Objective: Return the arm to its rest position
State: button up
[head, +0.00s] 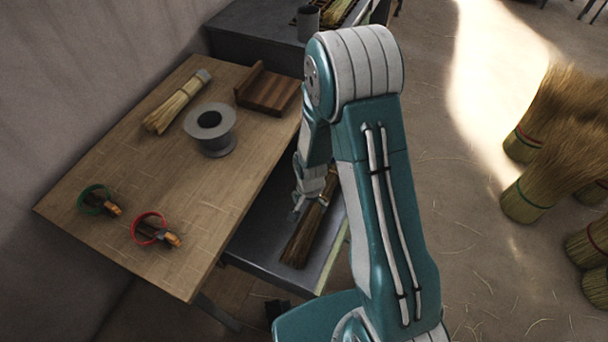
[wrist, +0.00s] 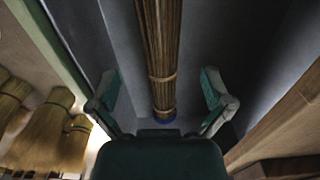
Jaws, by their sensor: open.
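My gripper (wrist: 160,95) is open in the wrist view, with its two fingers on either side of a tied broom bundle (wrist: 163,60) and apart from it. The bundle has bands around it and a blue end near my palm. In the head view the bundle (head: 305,232) lies on a dark grey metal surface (head: 262,238) beside the wooden table. My arm is bent, and its upper links hide part of the gripper and of the bundle's far end.
The wooden table (head: 150,200) holds a grey spool (head: 211,130), a pale straw bundle (head: 175,103), a brown wooden holder (head: 268,90), and two tools with a green ring (head: 95,200) and a red ring (head: 150,229).

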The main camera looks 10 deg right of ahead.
notch_tip(320, 180, up, 23)
jog(key=s+d+n+t, duration=0.2)
jog(key=n+t, duration=0.1)
jog(key=s+d+r+n+t, duration=0.1)
jog(key=s+r+n, duration=0.3)
jog(key=s+r, duration=1)
jog(key=shift+d+t, duration=0.25)
jog(key=shift+t, duration=0.55)
